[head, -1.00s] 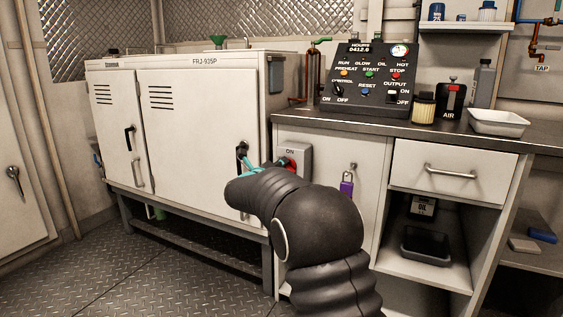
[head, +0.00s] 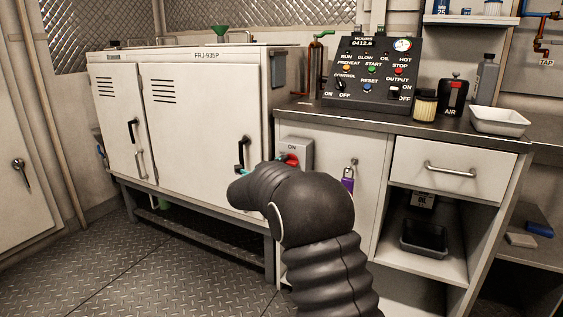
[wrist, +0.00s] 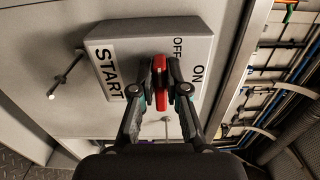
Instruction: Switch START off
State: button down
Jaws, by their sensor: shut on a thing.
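The START switch is a grey box (wrist: 105,52) on the cabinet front, marked START, OFF and ON. Its red handle (wrist: 159,68) lies up and down in the wrist view, across the box, with its upper end near the OFF mark. My gripper (wrist: 160,91) is shut on the handle, one dark finger on each side. In the head view the box (head: 306,153) shows its ON mark at the top and part of the red handle (head: 292,160). My dark wrist hides the lower part of the box there.
A white cabinet (head: 190,125) with black handles stands left of the switch. A purple padlock (head: 347,184) hangs to its right. A control panel (head: 370,80) and a white tray (head: 499,121) stand on the counter above. Cables (wrist: 285,70) run at the wrist view's right.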

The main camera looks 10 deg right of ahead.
jog(key=shift+a, duration=0.15)
jog(key=c, duration=1.2)
grip_release()
jog(key=shift+a, duration=0.1)
jog(key=shift+d, duration=0.2)
jog(key=v, duration=1.2)
